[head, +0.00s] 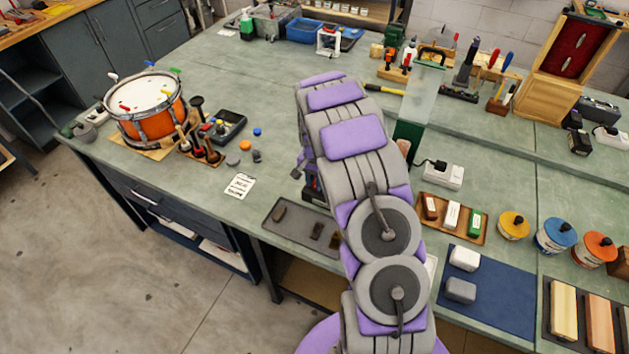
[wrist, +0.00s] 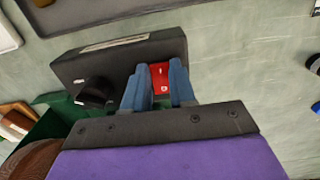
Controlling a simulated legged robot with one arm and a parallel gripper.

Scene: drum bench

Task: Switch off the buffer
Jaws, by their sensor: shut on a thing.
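The buffer shows in the head view as a green body (head: 406,132) with a clear shield (head: 424,88), partly hidden behind my arm. In the wrist view its green housing (wrist: 60,118) and a brown round wheel (wrist: 32,158) are at lower left. A dark switch box (wrist: 115,62) with a black knob (wrist: 96,92) and a pale label strip lies ahead of my gripper (wrist: 160,82). The blue fingers are shut on a red switch (wrist: 160,76) on the box, one finger on each side. In the head view the fingers are hidden by my arm.
A drum (head: 146,106) and mallets stand on the left of the bench. A grey tray (head: 288,236), a white power strip (head: 442,174) and a wooden tray of compound bars (head: 480,238) lie near my arm. Several polish tins stand at right.

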